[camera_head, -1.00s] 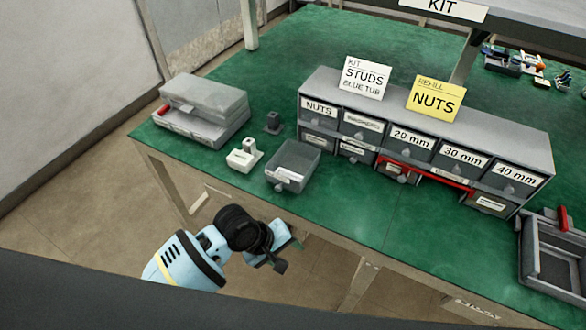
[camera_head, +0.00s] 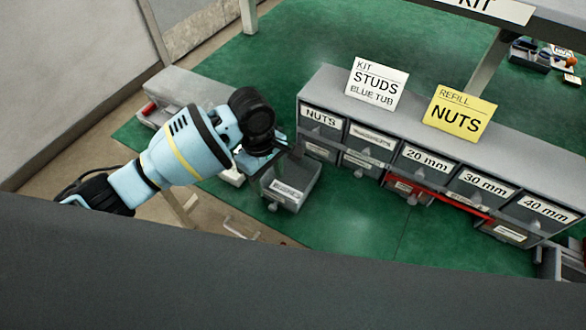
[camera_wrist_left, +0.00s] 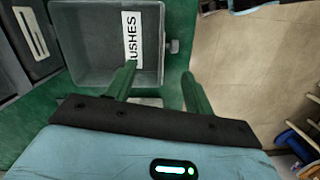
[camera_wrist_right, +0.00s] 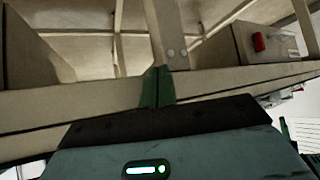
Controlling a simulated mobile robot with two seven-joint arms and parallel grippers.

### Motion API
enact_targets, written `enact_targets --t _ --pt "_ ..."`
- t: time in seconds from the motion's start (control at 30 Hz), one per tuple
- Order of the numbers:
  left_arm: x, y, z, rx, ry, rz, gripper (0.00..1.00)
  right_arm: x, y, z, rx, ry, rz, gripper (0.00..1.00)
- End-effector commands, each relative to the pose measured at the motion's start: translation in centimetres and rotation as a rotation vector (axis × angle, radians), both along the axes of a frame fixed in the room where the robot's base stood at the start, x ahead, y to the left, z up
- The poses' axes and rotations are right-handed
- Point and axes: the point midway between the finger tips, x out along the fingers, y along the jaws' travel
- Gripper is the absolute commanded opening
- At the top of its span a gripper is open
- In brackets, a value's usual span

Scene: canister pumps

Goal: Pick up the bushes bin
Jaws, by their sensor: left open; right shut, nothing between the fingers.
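The bushes bin (camera_head: 292,188) is a grey open-topped bin with a white label and a small knob on its front. It stands on the green bench in front of the drawer cabinet. The left wrist view shows the bin (camera_wrist_left: 90,70) from above, with a label ending in "USHES" and an empty-looking inside. My left gripper (camera_head: 288,150) is over the bin's left side in the head view. In the left wrist view its green fingers (camera_wrist_left: 158,75) are apart, near the bin's labelled front wall. My right gripper (camera_wrist_right: 157,72) shows shut and empty in the right wrist view, near the bench's wooden frame.
The drawer cabinet (camera_head: 440,150) stands right behind the bin, with a red bar (camera_head: 440,193) along its front. A grey case (camera_head: 175,88) lies at the left, partly behind my arm. Green bench top (camera_head: 355,220) is clear right of the bin.

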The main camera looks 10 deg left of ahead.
Motion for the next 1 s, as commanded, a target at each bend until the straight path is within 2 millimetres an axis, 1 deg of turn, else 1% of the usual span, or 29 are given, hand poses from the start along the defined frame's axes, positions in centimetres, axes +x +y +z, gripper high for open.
enact_targets --t 0.17,0.33,0.43,0.57,0.63,0.77,0.9,1.0 --pt "-0.1 0.0 -0.3 0.0 0.002 0.0 0.53 -1.1 0.0 -0.7 -0.001 0.025 0.001 0.0" --pt "-0.3 -0.1 -1.9 0.001 0.005 -0.001 0.53 -2.0 0.0 -1.6 -0.001 0.052 0.001 0.0" --pt "-0.3 -0.2 -2.7 -0.001 0.003 -0.001 0.53 -2.1 0.1 -1.8 -0.001 0.056 0.0 0.0" --pt "-0.3 -0.2 -2.7 -0.001 -0.001 -0.001 0.53 -1.8 0.2 -1.5 0.002 0.047 -0.001 0.0" --pt "-0.4 -0.2 -3.2 0.0 0.001 -0.001 0.53 -1.6 0.2 -1.3 0.003 0.042 -0.002 0.0" --pt "-0.9 -0.1 -4.9 0.002 0.003 0.0 0.53 -1.5 0.3 -1.2 0.006 0.039 -0.002 0.0" --pt "-1.2 -0.2 -6.9 0.001 0.003 0.0 0.53 -1.8 0.3 -1.6 0.008 0.047 -0.003 0.0" --pt "-1.3 -0.3 -7.6 -0.001 0.0 -0.001 0.53 -2.0 0.4 -1.8 0.008 0.053 -0.003 0.0"
